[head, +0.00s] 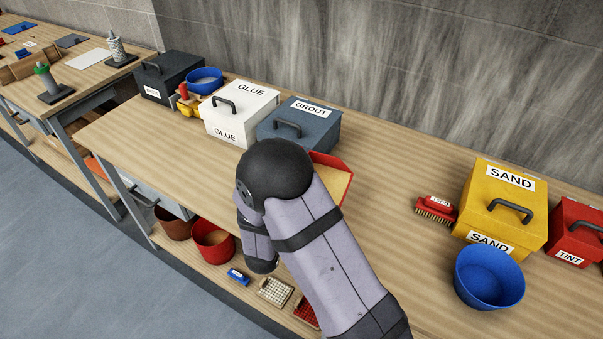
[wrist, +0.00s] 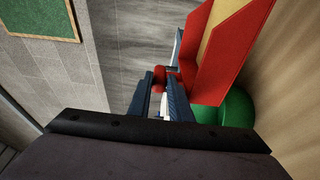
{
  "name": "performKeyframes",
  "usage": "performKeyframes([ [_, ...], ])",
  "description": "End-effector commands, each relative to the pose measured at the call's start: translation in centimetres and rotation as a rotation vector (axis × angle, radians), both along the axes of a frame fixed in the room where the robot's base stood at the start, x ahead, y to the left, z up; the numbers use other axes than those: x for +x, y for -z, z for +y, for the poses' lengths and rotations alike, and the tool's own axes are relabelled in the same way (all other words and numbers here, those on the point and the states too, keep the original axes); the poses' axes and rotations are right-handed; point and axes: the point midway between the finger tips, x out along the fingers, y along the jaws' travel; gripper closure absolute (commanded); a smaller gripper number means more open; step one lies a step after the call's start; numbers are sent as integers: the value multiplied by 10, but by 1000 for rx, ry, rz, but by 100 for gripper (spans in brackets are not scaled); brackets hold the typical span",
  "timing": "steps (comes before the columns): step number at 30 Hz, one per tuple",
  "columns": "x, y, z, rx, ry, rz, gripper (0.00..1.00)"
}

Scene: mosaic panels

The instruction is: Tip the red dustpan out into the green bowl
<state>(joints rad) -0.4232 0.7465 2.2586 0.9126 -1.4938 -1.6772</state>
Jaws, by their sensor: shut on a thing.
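The red dustpan (head: 341,164) shows partly behind my arm in the head view, near the GROUT box. In the wrist view the dustpan (wrist: 207,72) is at the upper middle, with a tan layer inside that looks like sand. My gripper (wrist: 161,84) is shut on the dustpan's red handle (wrist: 159,74); in the head view my arm hides the gripper. The green bowl (wrist: 238,108) shows in the wrist view beside and partly behind the dustpan. My arm hides the bowl in the head view. I cannot tell the gap between dustpan and bowl.
The GROUT box (head: 312,118) and GLUE box (head: 238,108) stand behind my arm. A yellow SAND box (head: 480,200), a red brush (head: 435,209) and a blue bowl (head: 489,278) are at the right. The bench between my arm and the brush is clear.

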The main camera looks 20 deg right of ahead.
Motion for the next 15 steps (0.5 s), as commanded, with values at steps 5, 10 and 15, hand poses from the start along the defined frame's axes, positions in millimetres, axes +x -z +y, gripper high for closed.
performKeyframes([
  [5,34,-8,37,2,-26,-16,100],
  [10,65,-15,75,4,-52,-24,100],
  [15,89,-23,110,7,-74,-31,100],
])
